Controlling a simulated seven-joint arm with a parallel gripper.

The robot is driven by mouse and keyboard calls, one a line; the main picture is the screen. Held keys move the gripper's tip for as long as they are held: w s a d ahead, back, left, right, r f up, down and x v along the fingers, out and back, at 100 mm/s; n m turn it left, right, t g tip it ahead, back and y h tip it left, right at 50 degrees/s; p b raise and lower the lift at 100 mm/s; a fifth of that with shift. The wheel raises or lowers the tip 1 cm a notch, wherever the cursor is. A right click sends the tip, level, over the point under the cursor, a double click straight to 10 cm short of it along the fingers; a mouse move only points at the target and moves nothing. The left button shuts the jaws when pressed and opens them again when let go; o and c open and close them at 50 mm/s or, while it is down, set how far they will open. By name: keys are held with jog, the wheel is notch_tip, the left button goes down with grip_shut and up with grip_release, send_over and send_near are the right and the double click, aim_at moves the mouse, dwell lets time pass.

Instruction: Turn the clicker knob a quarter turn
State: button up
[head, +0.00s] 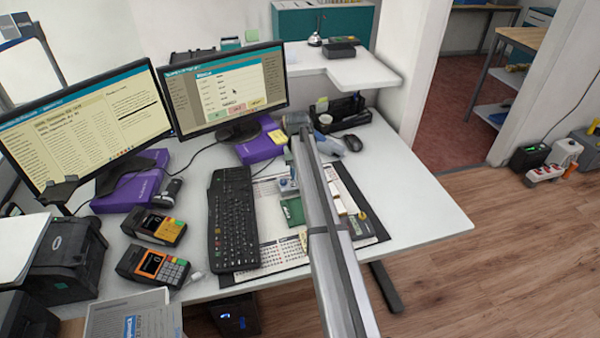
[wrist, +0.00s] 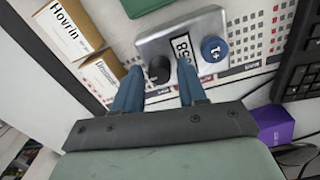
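The clicker is a silver box (wrist: 195,25) with a black knob (wrist: 159,70), a white number display (wrist: 183,48) and a blue "+1" button (wrist: 214,48). In the head view the clicker (head: 285,187) lies on the desk mat between the keyboard and my arm, small and partly covered. My gripper (wrist: 159,67) is open, with one blue finger on each side of the knob in the wrist view. I cannot tell whether either finger touches it. The knob cannot be made out in the head view.
A black keyboard (head: 233,215) lies left of the clicker. A green item (head: 293,211) lies close in front of it. Small cartons (wrist: 70,25) stand beside it in the wrist view. Two card terminals (head: 152,267) are at the left. The desk's right side (head: 425,205) is clear.

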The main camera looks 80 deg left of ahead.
grip_shut()
jog(key=shift+m, duration=0.3)
jog(key=m, duration=0.8)
jog(key=shift+m, duration=0.4)
jog(key=m, duration=0.4)
jog(key=shift+m, duration=0.3)
jog(key=m, duration=0.4)
jog(key=shift+w+g, duration=0.1)
jog(key=shift+g, duration=0.3)
jog(key=shift+m, duration=0.3)
